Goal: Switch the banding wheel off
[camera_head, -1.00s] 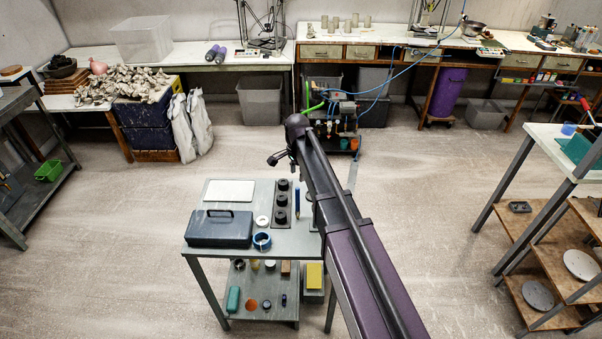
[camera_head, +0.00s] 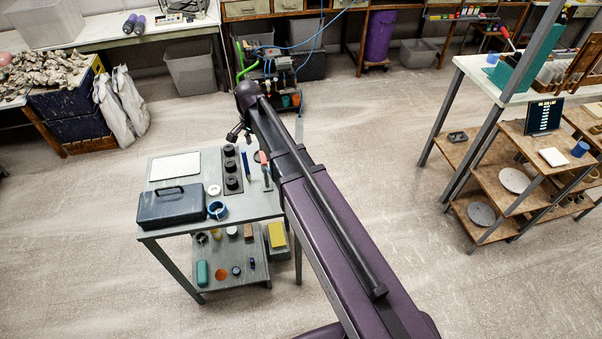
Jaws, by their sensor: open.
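I cannot pick out a banding wheel or its switch for sure. Two pale round discs, an upper one (camera_head: 515,180) and a lower one (camera_head: 482,213), lie on the wooden shelves at the right; I cannot tell whether either is a wheel. My gripper (camera_head: 238,133) is small and dark at the far end of my arm. It is open, with nothing seen in it, and looks to be above the back part of the grey cart (camera_head: 262,203). My arm hides part of the cart's right side.
A dark sign (camera_head: 544,116) stands on the right shelves. Open floor (camera_head: 385,190) lies between cart and shelves.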

